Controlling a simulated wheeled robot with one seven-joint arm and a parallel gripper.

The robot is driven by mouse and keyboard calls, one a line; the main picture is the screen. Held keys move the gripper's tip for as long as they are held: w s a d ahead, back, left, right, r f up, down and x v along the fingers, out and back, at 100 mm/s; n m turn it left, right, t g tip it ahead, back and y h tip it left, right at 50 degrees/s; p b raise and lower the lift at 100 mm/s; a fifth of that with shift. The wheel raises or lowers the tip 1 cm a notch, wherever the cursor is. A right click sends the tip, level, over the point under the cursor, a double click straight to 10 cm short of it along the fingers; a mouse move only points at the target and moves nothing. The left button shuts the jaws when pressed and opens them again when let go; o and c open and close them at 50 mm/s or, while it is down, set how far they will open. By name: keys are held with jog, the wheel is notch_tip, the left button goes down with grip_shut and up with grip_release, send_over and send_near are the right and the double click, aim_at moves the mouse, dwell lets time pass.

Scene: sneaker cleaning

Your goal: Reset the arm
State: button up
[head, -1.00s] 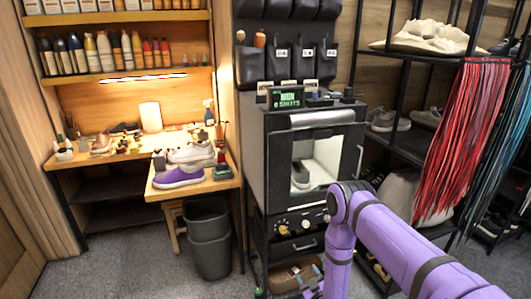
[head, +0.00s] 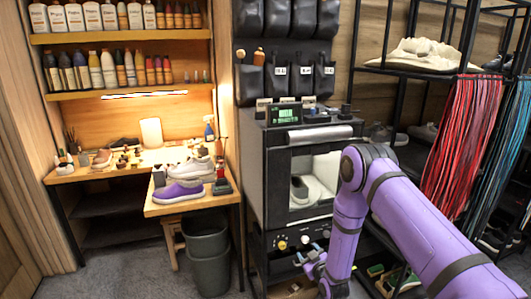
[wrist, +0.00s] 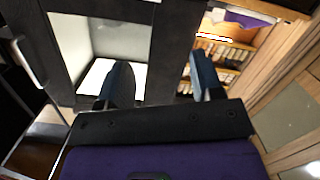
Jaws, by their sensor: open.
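My gripper (head: 312,262) is in front of the lower part of the black cabinet machine, below its window, at the end of my purple arm. In the wrist view my gripper (wrist: 165,82) shows two dark fingers set well apart, with nothing between them. The machine (head: 280,165) has a lit display on top, and a light shoe (head: 304,190) sits inside its bright chamber (wrist: 120,40). Whether a door covers the chamber I cannot tell.
A wooden bench (head: 165,208) at left bears a purple shoe (head: 180,194) and a pale shoe (head: 192,167). A grey bin (head: 208,265) stands below it. A black rack (head: 400,72) with red laces (head: 462,140) is at right. Carpet is clear at front left.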

jog(key=w+d+r+m+g+h, duration=0.1)
jog(key=w+d+r+g+h, duration=0.15)
jog(key=r, duration=1.85)
jog(key=s+d+r+m+g, duration=0.1)
jog(key=s+d+r, duration=0.25)
jog(key=r, duration=0.45)
jog(key=s+d+r+m+g, duration=0.15)
jog(key=s+r, duration=0.25)
jog(key=r, duration=0.5)
jog(key=s+d+r+m+g+h, duration=0.1)
jog(key=s+d+r, duration=0.1)
jog(key=s+r, duration=0.45)
jog(key=s+d+r+m+g+h, duration=0.1)
jog(key=s+d+r, duration=0.25)
jog(key=s, duration=0.65)
jog(key=s+d+r+m+g, duration=0.1)
jog(key=s+r+m+g, duration=0.1)
jog(key=s, duration=2)
jog(key=shift+s+d+r+g, duration=0.15)
jog(key=shift+d+r+g, duration=0.05)
jog(key=shift+r+g, duration=0.35)
